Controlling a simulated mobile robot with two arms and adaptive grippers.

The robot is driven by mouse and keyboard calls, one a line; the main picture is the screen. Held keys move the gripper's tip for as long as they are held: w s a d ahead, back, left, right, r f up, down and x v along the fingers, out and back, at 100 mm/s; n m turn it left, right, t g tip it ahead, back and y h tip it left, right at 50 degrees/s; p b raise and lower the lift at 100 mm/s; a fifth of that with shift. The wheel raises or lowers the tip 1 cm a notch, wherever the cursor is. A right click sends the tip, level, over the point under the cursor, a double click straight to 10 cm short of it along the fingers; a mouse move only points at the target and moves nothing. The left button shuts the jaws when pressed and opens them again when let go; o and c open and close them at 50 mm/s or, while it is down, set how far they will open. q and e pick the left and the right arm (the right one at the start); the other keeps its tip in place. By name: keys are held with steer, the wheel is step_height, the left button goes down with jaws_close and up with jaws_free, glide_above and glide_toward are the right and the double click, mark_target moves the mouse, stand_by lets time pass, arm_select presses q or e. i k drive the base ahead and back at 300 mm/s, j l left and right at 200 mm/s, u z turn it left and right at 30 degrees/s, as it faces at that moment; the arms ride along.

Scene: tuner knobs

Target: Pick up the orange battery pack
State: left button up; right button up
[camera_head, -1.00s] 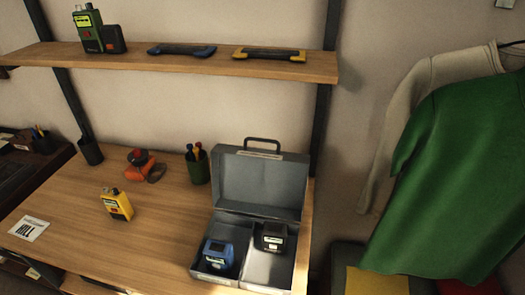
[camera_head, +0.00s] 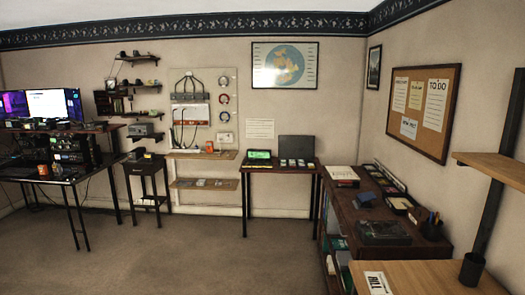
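A small orange object (camera_head: 209,146) is at the wooden wall shelf (camera_head: 185,155) below the white panel, across the room. It is too small to tell whether it is the orange battery pack. Another small orange thing (camera_head: 43,170) is on the dark desk at the far left, also too small to identify. Neither of my grippers is in view.
Open carpet (camera_head: 200,250) fills the middle of the room. A narrow table (camera_head: 282,168) with a green-screened device stands at the back wall. A dark cabinet (camera_head: 345,222) lines the right wall. A wooden bench (camera_head: 425,277) is at the lower right.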

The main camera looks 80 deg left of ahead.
mark_target(44, 168)
steer(key=u, duration=4.25)
